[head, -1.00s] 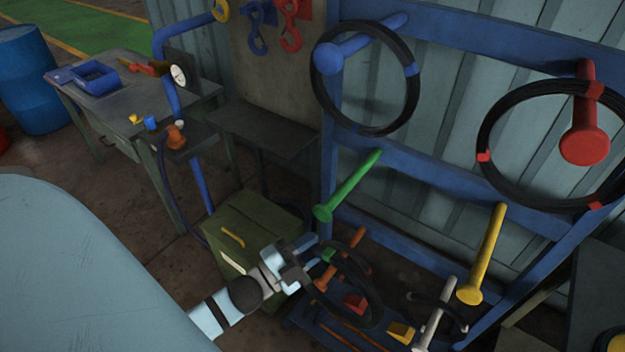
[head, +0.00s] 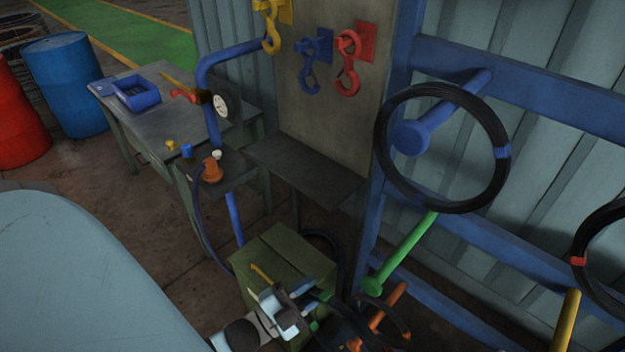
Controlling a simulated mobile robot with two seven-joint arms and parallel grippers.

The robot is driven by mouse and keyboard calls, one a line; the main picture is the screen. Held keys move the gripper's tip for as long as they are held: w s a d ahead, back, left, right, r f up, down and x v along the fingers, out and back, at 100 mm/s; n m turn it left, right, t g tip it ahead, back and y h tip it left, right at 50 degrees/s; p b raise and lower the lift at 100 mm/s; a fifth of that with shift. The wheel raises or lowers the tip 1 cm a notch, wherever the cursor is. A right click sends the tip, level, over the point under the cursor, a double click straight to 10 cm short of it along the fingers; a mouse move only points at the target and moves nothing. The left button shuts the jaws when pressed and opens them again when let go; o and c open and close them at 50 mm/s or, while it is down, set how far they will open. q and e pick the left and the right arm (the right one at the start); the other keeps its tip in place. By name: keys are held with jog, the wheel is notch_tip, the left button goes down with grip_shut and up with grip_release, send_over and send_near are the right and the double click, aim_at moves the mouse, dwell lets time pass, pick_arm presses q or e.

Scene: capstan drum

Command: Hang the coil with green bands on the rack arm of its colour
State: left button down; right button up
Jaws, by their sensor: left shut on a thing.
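My left gripper (head: 298,312) is low in the middle of the head view, in front of the green box. It is shut on the dark coil with green bands (head: 325,296), whose lower part is cut off by the bottom edge. Two small green patches show close to the fingers. The green rack arm (head: 402,252) slants down and left out of the blue rack, above and to the right of the gripper. Nothing hangs on it, and the held coil is apart from it. My right gripper is not in view.
A black coil with a blue band (head: 503,152) hangs on the blue rack arm (head: 430,122). A coil with a red band (head: 579,261) shows at the right edge, near the yellow arm (head: 567,320). An orange arm (head: 384,310) lies below the green one. The green box (head: 283,254) stands left of it.

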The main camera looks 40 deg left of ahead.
pick_arm(q)
jog(key=shift+a+r, duration=0.15)
jog(key=shift+a, duration=0.05)
jog(key=shift+w, duration=0.1)
jog(key=shift+w, duration=0.2)
jog(key=w+f+b, duration=0.2)
jog(key=w+b, duration=0.1)
jog(key=w, duration=0.8)
jog(key=w+f+b, duration=0.2)
jog(key=w+b, duration=0.2)
jog(key=w, duration=0.7)
jog(key=shift+w+d+b, duration=0.2)
jog(key=shift+d+b, duration=0.1)
jog(key=shift+d, duration=0.05)
jog(key=shift+f, duration=0.1)
jog(key=shift+f, duration=0.3)
